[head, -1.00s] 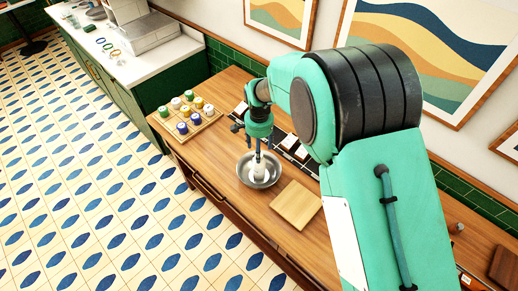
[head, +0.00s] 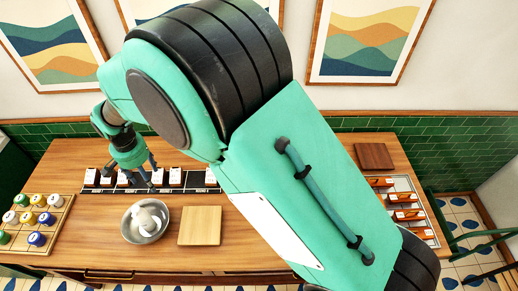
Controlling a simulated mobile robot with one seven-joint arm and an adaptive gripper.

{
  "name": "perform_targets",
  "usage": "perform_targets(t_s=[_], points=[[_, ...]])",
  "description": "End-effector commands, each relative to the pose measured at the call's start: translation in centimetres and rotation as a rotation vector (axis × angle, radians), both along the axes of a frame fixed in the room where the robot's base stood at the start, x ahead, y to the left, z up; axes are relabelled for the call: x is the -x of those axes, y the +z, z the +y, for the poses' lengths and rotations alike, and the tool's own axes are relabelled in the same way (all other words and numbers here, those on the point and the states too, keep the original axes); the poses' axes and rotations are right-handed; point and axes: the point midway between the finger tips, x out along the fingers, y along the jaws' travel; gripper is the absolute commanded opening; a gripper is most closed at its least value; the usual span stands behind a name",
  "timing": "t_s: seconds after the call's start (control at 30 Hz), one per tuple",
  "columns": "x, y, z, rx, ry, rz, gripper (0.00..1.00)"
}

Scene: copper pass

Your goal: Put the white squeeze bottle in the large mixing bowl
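The white squeeze bottle (head: 148,216) is inside the metal mixing bowl (head: 128,232). It seems to lie tilted there; its exact lean is hard to tell. The bowl stands on the wooden counter, left of the middle of the head view. My gripper (head: 141,178) is above and behind the bowl, over the row of dark-trayed items. Its fingers look spread and empty, apart from the bottle.
A wooden board (head: 200,226) lies right of the bowl. A wooden tray (head: 62,216) with several coloured-lid jars is at the left. Behind is a dark rack (head: 212,178) of white-and-brown items. A darker board (head: 374,156) and a tray with orange items (head: 424,217) are at the right.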

Motion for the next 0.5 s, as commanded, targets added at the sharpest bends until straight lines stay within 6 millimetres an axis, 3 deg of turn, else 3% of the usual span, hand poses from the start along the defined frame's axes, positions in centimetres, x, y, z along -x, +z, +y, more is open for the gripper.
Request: perform_targets(t_s=[0.03, 0.23, 0.5], points=[[-1.1, 2.1, -1.9, -0.011, -0.01, -0.011, 0.61], [-3.6, 8.6, -9.3, -0.04, -0.025, -0.048, 0.61], [-4.8, 16.0, -19.8, -0.069, -0.046, -0.107, 0.61]])
